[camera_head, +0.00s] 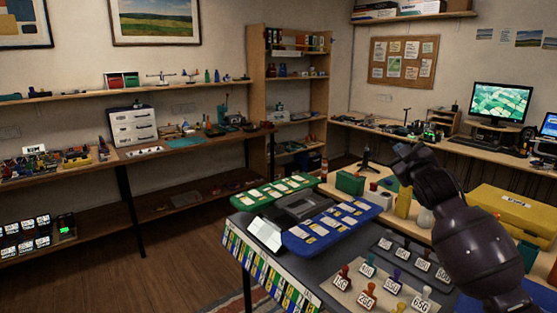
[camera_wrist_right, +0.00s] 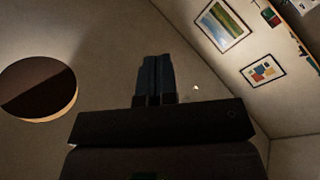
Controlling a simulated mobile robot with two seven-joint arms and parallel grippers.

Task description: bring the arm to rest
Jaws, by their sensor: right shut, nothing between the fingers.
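My right arm comes in from the lower right of the head view, raised above the table. Its gripper end (camera_head: 402,153) points up and to the left, near the far side of the table. In the right wrist view the right gripper's two dark fingers (camera_wrist_right: 156,77) are pressed together, with nothing between them. That view looks toward the wall and ceiling, so the gripper is clear of the objects. My left gripper is not in view.
A dark table (camera_head: 263,267) holds a blue tray (camera_head: 300,247), a green tray (camera_head: 242,200) and several numbered stamps (camera_head: 369,294). A yellow case (camera_head: 510,208) stands on the right. A desk with a monitor (camera_head: 500,103) is behind. The floor at left (camera_head: 180,270) is free.

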